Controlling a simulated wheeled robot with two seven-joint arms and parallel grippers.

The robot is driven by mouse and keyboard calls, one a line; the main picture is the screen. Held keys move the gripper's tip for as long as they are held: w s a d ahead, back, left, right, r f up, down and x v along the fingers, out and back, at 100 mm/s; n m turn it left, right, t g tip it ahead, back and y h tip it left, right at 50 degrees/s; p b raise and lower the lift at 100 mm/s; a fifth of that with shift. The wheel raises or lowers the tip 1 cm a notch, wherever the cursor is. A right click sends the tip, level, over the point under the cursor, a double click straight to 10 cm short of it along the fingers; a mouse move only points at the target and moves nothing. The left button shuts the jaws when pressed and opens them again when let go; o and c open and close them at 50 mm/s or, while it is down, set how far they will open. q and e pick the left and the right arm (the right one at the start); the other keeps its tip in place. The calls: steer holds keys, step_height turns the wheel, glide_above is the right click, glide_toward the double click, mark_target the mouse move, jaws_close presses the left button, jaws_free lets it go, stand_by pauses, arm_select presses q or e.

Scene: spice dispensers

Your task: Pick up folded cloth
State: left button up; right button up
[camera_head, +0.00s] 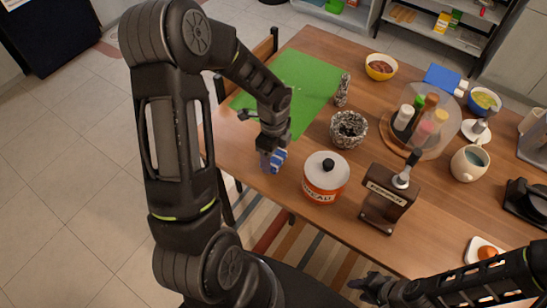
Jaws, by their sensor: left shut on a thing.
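A small blue and white folded cloth (279,157) shows at the front left edge of the wooden table. My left gripper (268,156) points down and is shut on the cloth; its fingers and wrist hide part of it. I cannot tell whether the cloth still touches the table. My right gripper (362,287) is low at the front, apart from the table things; its fingers are dark and small, and I cannot tell whether they are open or shut.
Right of the cloth stand a sugar canister (326,180) and a pepper dispenser (388,200). A blue cloth (441,77) lies at the back right.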

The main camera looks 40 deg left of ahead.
mark_target(274, 156)
arm_select(q)
step_height(274, 156, up, 9)
steer(key=shift+f+b, duration=0.1)
steer(key=shift+b, duration=0.25)
stand_by(0.3)
steer(key=o, duration=0.8)
steer(key=shift+c, duration=0.2)
steer(key=c, duration=0.6)
steer(key=shift+d+f, duration=0.1)
steer(key=shift+f, duration=0.05)
steer(key=shift+c, duration=0.2)
